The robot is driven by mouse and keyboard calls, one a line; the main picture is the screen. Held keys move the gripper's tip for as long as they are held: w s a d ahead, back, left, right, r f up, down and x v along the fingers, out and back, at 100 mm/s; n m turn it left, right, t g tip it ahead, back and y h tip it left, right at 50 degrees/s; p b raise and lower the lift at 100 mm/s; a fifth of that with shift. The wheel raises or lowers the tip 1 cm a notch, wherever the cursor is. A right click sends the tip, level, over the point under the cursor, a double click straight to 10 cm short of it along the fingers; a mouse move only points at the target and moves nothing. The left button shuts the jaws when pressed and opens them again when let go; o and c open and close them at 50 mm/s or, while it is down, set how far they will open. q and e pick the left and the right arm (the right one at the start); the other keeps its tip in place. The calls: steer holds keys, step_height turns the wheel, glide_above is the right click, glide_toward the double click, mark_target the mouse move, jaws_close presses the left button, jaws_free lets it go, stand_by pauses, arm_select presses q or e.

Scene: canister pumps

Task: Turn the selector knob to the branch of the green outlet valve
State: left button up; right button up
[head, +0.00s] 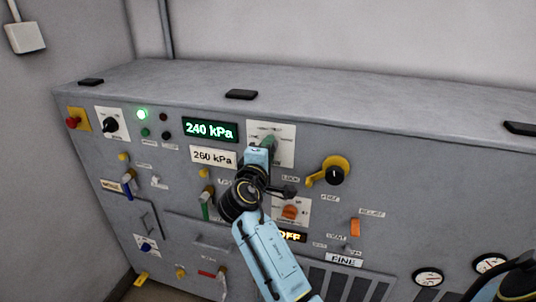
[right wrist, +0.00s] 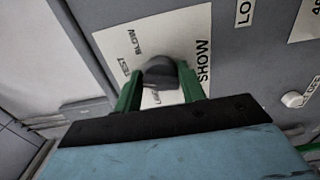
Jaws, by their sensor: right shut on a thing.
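My right gripper (head: 268,146) reaches the white labelled plate (head: 286,133) at the panel's upper middle. In the right wrist view its green fingers (right wrist: 160,88) are shut on a dark grey knob (right wrist: 159,70), one on each side. The knob's pointer direction cannot be told. A valve with a green handle (head: 205,210) hangs left of my right arm. My left gripper is not in view.
An orange knob (head: 290,212) sits just below my right gripper. A black knob with a yellow lever (head: 334,174) is to the right. A lit display (head: 210,130) reads 240 kPa, above a 260 kPa label (head: 213,156). A blue-handled valve (head: 128,191) is at left.

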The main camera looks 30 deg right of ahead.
stand_by(0.3)
steer(key=o, duration=0.9)
steer(key=v, duration=1.3)
steer(key=shift+s+a+b, duration=0.15)
steer(key=shift+s+b, duration=0.05)
steer(key=shift+b, duration=0.2)
steer(key=shift+f, duration=0.1)
